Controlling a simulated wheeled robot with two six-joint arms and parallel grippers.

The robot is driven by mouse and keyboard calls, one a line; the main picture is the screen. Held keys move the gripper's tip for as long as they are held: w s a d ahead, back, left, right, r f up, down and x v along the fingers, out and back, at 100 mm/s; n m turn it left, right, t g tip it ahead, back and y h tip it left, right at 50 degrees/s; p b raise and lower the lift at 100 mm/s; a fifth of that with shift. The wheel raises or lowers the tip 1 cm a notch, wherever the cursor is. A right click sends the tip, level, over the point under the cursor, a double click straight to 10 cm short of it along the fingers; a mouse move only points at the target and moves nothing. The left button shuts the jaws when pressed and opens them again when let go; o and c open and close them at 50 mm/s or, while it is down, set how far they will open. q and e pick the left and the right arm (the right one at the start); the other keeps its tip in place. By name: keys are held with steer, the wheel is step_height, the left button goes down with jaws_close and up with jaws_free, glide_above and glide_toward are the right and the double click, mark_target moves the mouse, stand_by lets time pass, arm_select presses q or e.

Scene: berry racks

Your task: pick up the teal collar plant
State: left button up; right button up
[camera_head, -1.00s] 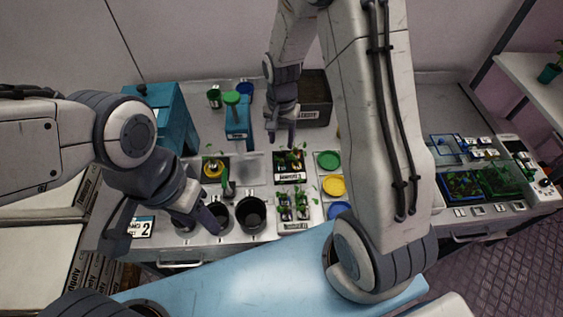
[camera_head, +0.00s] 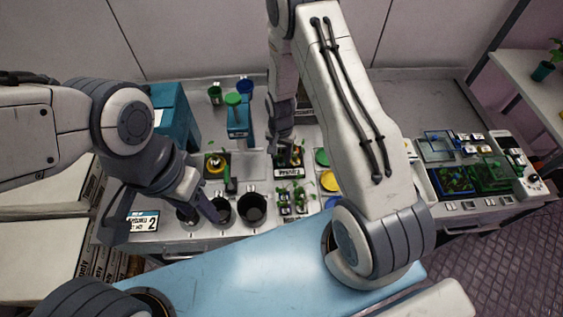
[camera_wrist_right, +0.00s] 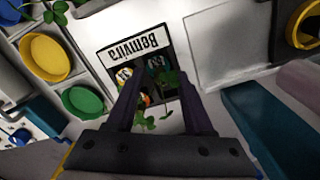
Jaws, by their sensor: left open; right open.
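A black tray (camera_wrist_right: 108,56) with a white label holds several small plants with coloured collars. It also shows in the head view (camera_head: 279,172). One collar (camera_wrist_right: 156,62) looks blue-teal, at the tray's label side; others look white and orange. Green leaves (camera_wrist_right: 170,80) partly cover them. My right gripper (camera_wrist_right: 168,104) is open above the tray, its fingers reaching over the plants; whether anything is between them is unclear. In the head view my right gripper (camera_head: 282,150) is at the tray. My left gripper (camera_head: 203,214) is open and empty beside the dark pots.
Dark pots (camera_head: 252,209) stand at the front left. A white rack (camera_head: 294,209) with seedlings is in front of the tray. Green, yellow and blue bowls (camera_head: 329,181) lie to its right. A teal stand (camera_head: 238,120) is behind left.

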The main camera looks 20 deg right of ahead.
jaws_close()
stand_by(1.4)
